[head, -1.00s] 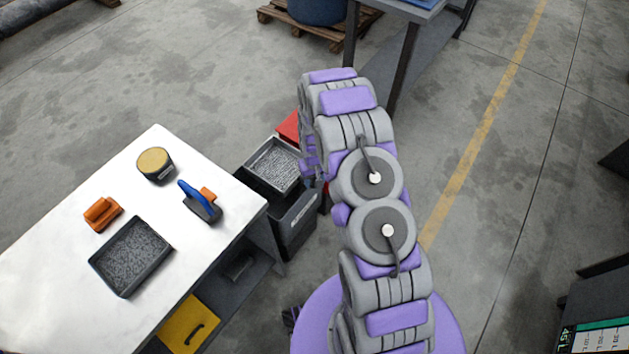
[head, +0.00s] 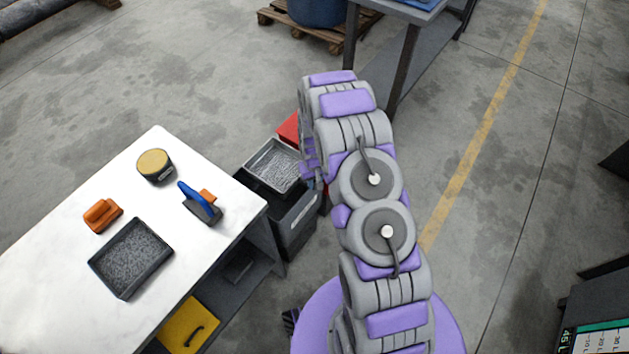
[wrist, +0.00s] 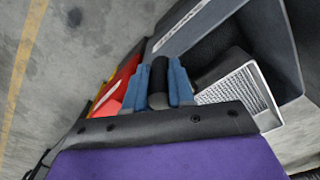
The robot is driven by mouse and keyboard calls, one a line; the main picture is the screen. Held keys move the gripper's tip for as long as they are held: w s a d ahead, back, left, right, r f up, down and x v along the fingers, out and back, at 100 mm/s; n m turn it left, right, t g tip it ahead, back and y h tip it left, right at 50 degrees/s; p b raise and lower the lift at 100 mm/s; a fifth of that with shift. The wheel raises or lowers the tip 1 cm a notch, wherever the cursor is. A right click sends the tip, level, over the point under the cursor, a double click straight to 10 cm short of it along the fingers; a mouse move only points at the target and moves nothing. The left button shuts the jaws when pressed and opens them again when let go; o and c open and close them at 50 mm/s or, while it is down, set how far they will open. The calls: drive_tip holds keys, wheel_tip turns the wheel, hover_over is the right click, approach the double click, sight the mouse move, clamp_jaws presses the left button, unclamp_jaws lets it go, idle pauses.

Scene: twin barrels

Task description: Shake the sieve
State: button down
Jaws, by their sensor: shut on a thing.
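The sieve (head: 270,166) is a grey, square-framed tray with a speckled mesh floor. In the head view it is held over a dark bin (head: 293,222) beside the table. In the wrist view my gripper (wrist: 160,82) has blue fingers shut on the sieve's black handle. The sieve's pale mesh (wrist: 238,84) shows to the right of the fingers, above the bin's dark opening. In the head view my arm hides the fingers and the handle.
A white-topped table (head: 60,240) at left holds a dark tray of grey grit (head: 131,258), an orange-handled tool (head: 102,215), a round tan-topped container (head: 155,165) and a blue-handled tool (head: 200,204). A red bin (head: 289,128) stands behind the sieve.

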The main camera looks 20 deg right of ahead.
drive_tip(key=s+a+p, duration=0.2)
drive_tip(key=s+a, duration=0.1)
drive_tip(key=a, duration=0.2)
drive_tip(key=shift+s+p, duration=0.4)
drive_tip(key=c, duration=1.4)
unclamp_jaws()
drive_tip(key=o, duration=0.4)
drive_tip(key=shift+a, duration=0.3)
drive_tip(key=shift+d, duration=0.15)
